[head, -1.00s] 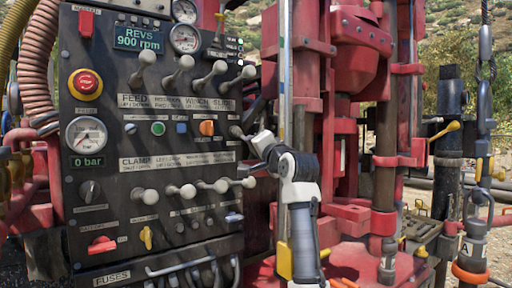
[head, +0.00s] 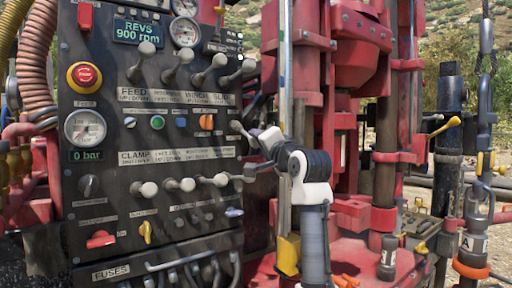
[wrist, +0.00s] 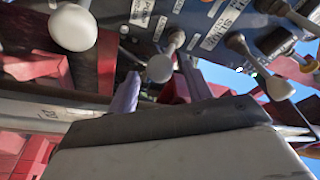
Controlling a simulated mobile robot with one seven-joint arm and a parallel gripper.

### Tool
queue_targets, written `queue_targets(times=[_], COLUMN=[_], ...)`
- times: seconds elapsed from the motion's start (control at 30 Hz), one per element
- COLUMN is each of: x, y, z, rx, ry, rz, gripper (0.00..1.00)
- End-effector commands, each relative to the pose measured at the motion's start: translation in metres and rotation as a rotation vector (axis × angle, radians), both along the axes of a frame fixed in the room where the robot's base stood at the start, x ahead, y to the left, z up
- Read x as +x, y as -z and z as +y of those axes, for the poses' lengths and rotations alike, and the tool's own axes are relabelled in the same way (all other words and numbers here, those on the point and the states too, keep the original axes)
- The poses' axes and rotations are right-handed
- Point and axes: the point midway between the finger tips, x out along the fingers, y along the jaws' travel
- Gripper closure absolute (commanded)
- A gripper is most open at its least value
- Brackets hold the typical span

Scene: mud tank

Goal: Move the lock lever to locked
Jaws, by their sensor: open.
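The control panel (head: 150,165) stands at the left with rows of pale-knobbed levers. Its labels are mostly too small to read, and I cannot tell which lever is the lock lever. My gripper (head: 253,134) is open at the panel's right edge, close to a pale knob (head: 236,127) on a short lever. In the wrist view, a grey knob (wrist: 160,68) shows between my two purplish fingers (wrist: 160,90). The fingers are not closed on it, and I cannot tell whether they touch it.
Upper levers (head: 209,68) and lower levers (head: 180,185) crowd the space beside my gripper. A red emergency button (head: 85,76) is at the upper left. The red drill mast (head: 362,110) rises close behind my arm. A yellow-tipped handle (head: 447,126) is at the right.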

Motion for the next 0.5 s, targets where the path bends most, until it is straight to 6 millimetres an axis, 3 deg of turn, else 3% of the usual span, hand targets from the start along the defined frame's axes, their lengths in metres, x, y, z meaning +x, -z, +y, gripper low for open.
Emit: queue_targets(times=[0.3,0.5], x=[-0.065,-0.086], y=[0.013,0.014], z=[-0.03,-0.039], rx=[0.0,0.0], ry=[0.002,0.0], rz=[-0.001,0.0], gripper=[0.5,0.5])
